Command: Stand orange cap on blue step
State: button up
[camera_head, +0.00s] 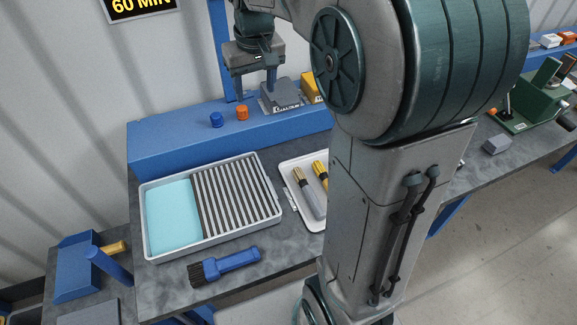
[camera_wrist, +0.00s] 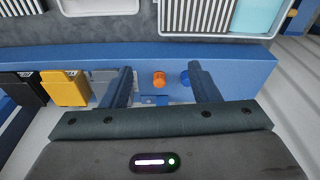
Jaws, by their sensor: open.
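The orange cap (camera_head: 242,112) rests on the top of the blue step (camera_head: 165,148), just right of a blue cap (camera_head: 216,119). In the wrist view the orange cap (camera_wrist: 159,79) lies between my open fingers, with the blue cap (camera_wrist: 184,78) close beside it near one finger. The cap looks upright, but it is too small to be sure. My gripper (camera_wrist: 159,70) is open and empty. In the head view my gripper (camera_head: 255,85) hangs over the back of the step, above and slightly right of the caps. I cannot tell its exact height.
A tray (camera_head: 146,222) with a ribbed insert, a white tray (camera_head: 291,200) with markers and a blue brush (camera_head: 232,262) lie in front. The step's left end is clear.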

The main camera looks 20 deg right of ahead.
jog(key=s+f+t, duration=0.1)
jog(key=s+f, duration=0.1)
jog(key=s, duration=0.8)
jog(key=s+f+m, duration=0.1)
jog(key=s+f, duration=0.2)
jog(key=s, duration=0.7)
jog(key=shift+f+t, duration=0.3)
jog(key=shift+t, duration=0.1)
jog(key=shift+a, duration=0.1)
